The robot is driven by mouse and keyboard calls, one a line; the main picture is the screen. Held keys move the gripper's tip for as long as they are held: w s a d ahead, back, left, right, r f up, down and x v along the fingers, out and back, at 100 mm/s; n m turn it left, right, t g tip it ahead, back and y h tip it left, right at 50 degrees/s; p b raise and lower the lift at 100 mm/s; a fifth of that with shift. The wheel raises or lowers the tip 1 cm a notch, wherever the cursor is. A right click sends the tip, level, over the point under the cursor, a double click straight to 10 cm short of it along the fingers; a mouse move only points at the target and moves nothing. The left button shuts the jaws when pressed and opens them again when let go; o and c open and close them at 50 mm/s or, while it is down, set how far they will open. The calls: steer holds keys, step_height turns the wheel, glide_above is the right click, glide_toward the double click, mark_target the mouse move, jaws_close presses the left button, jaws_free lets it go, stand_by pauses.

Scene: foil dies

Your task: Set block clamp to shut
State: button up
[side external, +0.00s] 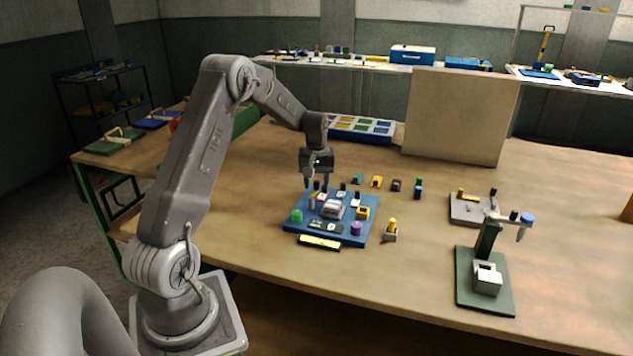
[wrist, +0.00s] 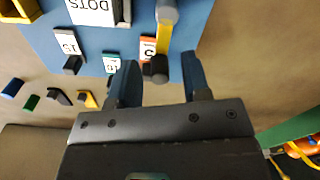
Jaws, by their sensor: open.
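A blue board (side external: 290,225) on the table carries several small clamps, knobs and labels; it also shows in the wrist view (wrist: 45,42). No readable name marks the block clamp, so I cannot tell which fitting it is. My gripper (side external: 317,184) points down over the board's far left part. In the wrist view my gripper (wrist: 160,75) has its two blue fingers apart, with nothing held. A dark knob (wrist: 155,68) by an orange-edged label shows between the fingertips. A yellow bar (wrist: 163,36) with a grey round end (wrist: 167,12) lies just beyond it.
A purple cylinder (side external: 356,229) and a green knob (side external: 296,216) stand on the board's near side. A small yellow-topped piece (side external: 391,231) stands right of it. Several small clips lie behind. A green-based press (side external: 487,285) and grey plate (side external: 470,212) stand farther right, with bare table between.

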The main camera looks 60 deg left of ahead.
mark_target(327, 203)
jaws_close()
stand_by(0.4)
steer(key=m, duration=0.1)
steer(key=d+m, duration=0.1)
steer(key=m, duration=0.1)
steer(key=shift+w+m, duration=0.3)
steer(key=shift+w, duration=0.1)
steer(key=m, duration=0.1)
steer(key=d+m, duration=0.1)
steer(key=m, duration=0.1)
steer(key=shift+w+d+m, duration=0.25)
steer(key=shift+m, duration=0.15)
steer(key=m, duration=0.1)
steer(key=d+m, duration=0.1)
steer(key=m, duration=0.1)
steer(key=d+m, duration=0.1)
steer(key=m, duration=0.1)
steer(key=shift+s, duration=0.1)
steer(key=shift+s+d+m, duration=0.2)
steer(key=shift+d+m, duration=0.1)
steer(key=shift+m, duration=0.65)
steer(key=shift+s+d+m, duration=0.15)
steer(key=shift+d+m, duration=0.1)
steer(key=shift+m, duration=0.65)
steer(key=shift+s+d+m, duration=0.2)
steer(key=shift+d+m, duration=0.1)
steer(key=shift+m, duration=0.65)
